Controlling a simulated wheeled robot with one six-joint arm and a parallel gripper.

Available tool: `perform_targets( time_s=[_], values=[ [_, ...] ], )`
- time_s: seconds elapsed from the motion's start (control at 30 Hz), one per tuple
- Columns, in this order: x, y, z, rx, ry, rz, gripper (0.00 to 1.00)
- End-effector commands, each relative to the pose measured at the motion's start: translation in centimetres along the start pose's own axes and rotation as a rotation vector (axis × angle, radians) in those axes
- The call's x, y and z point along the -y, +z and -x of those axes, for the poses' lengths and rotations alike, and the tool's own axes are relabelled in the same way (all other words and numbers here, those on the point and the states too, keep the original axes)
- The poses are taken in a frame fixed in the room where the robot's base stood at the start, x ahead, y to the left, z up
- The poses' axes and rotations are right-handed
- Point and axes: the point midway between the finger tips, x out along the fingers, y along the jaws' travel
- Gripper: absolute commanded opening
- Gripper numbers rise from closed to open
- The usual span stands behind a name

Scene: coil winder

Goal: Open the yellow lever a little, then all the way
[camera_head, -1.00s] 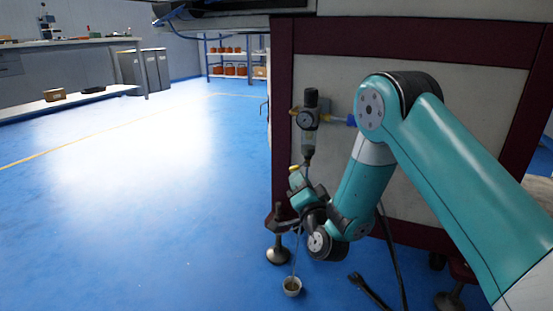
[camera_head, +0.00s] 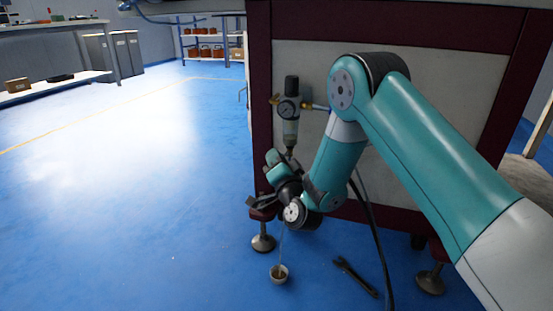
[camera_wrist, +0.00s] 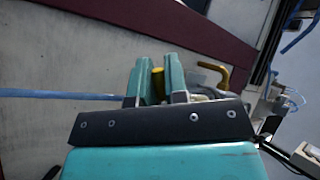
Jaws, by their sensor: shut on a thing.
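In the head view my gripper (camera_head: 271,160) is just below and left of the regulator (camera_head: 291,108), a dark-topped unit with a round gauge and a clear bowl on the machine's side.
The floor to the left is clear.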

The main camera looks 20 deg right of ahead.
Motion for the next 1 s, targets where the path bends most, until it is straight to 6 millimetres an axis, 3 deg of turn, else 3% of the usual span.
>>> perform_targets(
  time_s=[0.6,0.63,0.67,1.0],
  values=[
    [-0.49,0.00,0.32,0.077,0.049,0.103,0.00],
    [-0.49,0.00,0.32,0.077,0.049,0.103,0.18],
    [-0.50,-0.01,0.33,0.077,0.049,0.103,0.24],
    [-0.48,0.10,0.44,0.077,0.048,0.102,0.24]
  ],
)
